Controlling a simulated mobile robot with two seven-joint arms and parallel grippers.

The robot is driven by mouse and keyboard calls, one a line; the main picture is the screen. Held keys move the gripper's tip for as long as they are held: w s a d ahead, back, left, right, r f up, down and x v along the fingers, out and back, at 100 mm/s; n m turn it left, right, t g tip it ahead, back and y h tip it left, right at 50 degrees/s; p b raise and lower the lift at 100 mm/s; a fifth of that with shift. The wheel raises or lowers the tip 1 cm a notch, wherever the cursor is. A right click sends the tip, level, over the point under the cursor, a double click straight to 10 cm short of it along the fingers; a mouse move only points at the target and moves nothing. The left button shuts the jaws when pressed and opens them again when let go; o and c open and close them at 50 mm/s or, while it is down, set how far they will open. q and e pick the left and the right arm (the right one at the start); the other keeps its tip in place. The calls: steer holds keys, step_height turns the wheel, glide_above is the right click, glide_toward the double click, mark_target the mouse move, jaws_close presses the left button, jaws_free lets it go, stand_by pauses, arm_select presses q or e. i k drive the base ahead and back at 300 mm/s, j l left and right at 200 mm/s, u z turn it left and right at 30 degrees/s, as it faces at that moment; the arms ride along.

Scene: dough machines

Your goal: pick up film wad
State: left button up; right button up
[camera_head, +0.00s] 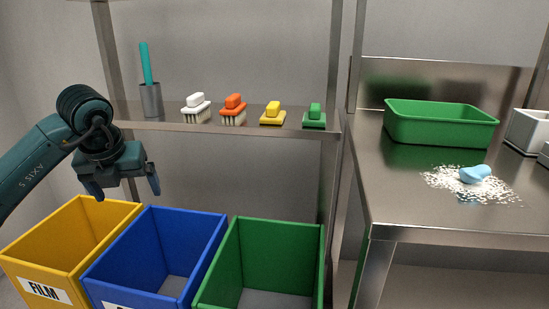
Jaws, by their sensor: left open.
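A crumpled light-blue lump (475,174), which looks like the film wad, lies on a patch of white granules (487,190) on the steel counter at the right. My left gripper (124,188) hangs at the left, fingers pointing down, above the yellow and blue bins. It is open with nothing between its fingers, and is far to the left of the lump. My right gripper is not in view.
A yellow bin (110,212) marked FILM, a blue bin (150,250) and a green bin (270,240) stand low in front. A shelf (165,124) holds several brushes. A green tub (440,125) stands behind the lump; white containers (527,132) stand at the right edge.

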mark_target(475, 174)
steer(key=k, duration=0.95)
